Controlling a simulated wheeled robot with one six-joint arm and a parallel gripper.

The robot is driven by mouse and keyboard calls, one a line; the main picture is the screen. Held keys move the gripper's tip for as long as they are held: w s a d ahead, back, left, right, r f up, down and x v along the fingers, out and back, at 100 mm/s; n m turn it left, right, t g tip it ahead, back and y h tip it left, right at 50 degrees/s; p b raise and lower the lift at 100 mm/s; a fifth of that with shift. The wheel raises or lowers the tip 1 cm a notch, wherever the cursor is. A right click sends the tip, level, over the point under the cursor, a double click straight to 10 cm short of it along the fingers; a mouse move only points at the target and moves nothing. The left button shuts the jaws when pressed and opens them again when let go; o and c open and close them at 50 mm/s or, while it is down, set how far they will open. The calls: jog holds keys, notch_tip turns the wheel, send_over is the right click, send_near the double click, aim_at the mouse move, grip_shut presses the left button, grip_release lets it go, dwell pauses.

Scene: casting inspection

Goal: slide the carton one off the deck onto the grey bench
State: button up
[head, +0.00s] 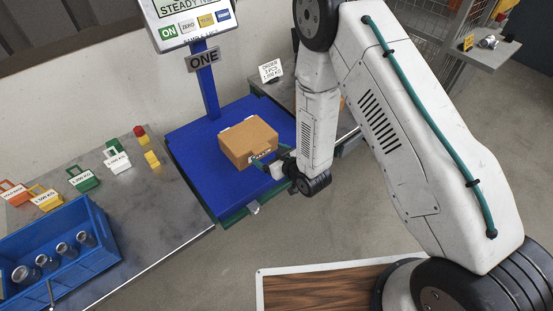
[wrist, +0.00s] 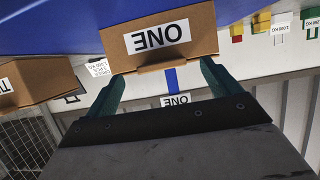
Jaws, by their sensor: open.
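The brown carton one (head: 248,141) sits on the blue deck (head: 191,146) of the scale marked ONE. In the wrist view, the carton (wrist: 190,57) fills the top middle, with its ONE label upside down. My gripper (head: 267,162) is at the carton's near right side in the head view. In the wrist view, my gripper (wrist: 161,74) is open, with one green finger toward each side of the carton's near edge. I cannot tell whether the fingers touch it. The grey bench (head: 152,218) lies left of the deck.
The scale's post (head: 207,85) rises behind the deck. A second carton (wrist: 38,82) shows left in the wrist view. Bare bench lies beside the deck.

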jog(key=shift+x, duration=1.35)
jog(key=shift+a, duration=0.1)
jog(key=shift+s, duration=0.1)
jog(key=c, duration=1.1)
jog(key=shift+s+a, duration=3.9)
jog(key=shift+a, duration=1.85)
jog(key=shift+s+a, duration=3.85)
jog(key=shift+a, duration=1.85)
jog(key=shift+s+a, duration=3.9)
jog(key=shift+a, duration=1.85)
jog(key=shift+c, duration=0.2)
jog(key=o, duration=1.1)
jog(key=shift+v, duration=3.9)
